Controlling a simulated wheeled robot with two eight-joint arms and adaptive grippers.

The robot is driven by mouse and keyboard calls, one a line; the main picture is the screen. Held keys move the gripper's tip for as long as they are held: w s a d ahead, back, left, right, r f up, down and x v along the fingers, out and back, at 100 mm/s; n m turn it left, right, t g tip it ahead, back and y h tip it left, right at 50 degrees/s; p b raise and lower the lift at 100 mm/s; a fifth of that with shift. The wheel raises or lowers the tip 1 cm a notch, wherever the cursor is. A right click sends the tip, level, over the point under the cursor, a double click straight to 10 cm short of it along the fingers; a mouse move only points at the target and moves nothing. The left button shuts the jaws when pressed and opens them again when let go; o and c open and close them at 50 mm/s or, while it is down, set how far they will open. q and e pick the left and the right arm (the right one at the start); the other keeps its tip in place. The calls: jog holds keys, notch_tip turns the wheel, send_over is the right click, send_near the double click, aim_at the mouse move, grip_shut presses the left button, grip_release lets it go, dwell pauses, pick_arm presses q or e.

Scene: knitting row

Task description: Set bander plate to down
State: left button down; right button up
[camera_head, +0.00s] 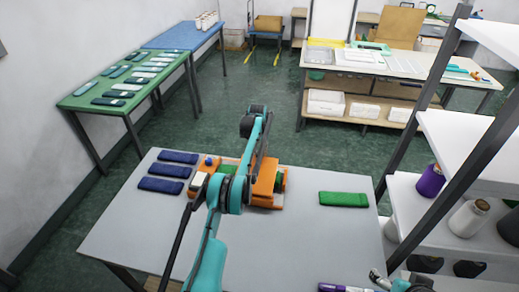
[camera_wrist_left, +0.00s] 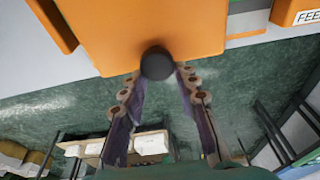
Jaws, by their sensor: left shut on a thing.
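The orange knitting machine (camera_head: 263,190) stands on the grey work table, partly covered by my left arm in the head view. The left wrist view looks closely at its orange body (camera_wrist_left: 150,25). A round black knob (camera_wrist_left: 158,62) sticks out from the body's edge. My left gripper (camera_wrist_left: 158,82) has its fingers on both sides of the knob, closed on it. In the head view its fingers are hidden behind the arm and machine. I cannot tell the bander plate or its position apart. My right gripper (camera_head: 403,284) is only partly visible at the bottom edge; its fingers are unclear.
Folded navy pieces (camera_head: 170,170) lie left of the machine, and a green folded piece (camera_head: 343,199) lies to its right. A purple object (camera_head: 338,288) lies at the front edge. A white shelf (camera_head: 465,145) with yarn cones stands at the right. The table's front left is clear.

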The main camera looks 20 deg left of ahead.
pick_arm(q)
jog(key=shift+f, duration=0.3)
jog(key=c, duration=1.6)
grip_release()
jog(key=o, duration=0.5)
jog(key=shift+f, duration=0.15)
jog(key=shift+w+f, duration=0.1)
jog(key=shift+w, duration=0.15)
jog(key=shift+s+r, duration=0.2)
jog(key=shift+r, duration=0.15)
jog(key=v, duration=1.1)
jog(key=shift+r, duration=0.25)
